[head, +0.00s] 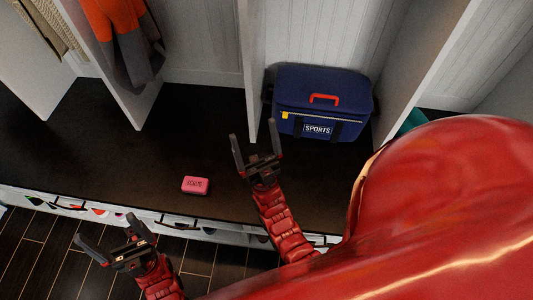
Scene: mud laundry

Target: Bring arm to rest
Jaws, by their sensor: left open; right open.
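My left gripper (104,244) is at the lower left, open and empty, in front of the bench's front edge and over the floor. My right gripper (255,146) is open and empty over the dark bench top (110,165), left of the blue bag. Its red arm comes up from the bottom middle. A small pink box (195,185) with dark lettering lies on the bench near the front edge, left of my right gripper and apart from it.
A blue bag (345,95) marked SPORTS, with a red handle, stands in a white cubby. White dividers (116,70) rise from the bench. An orange and grey garment (122,35) hangs in the left cubby. A teal item (412,121) shows at right. Dark plank floor (50,245) lies in front.

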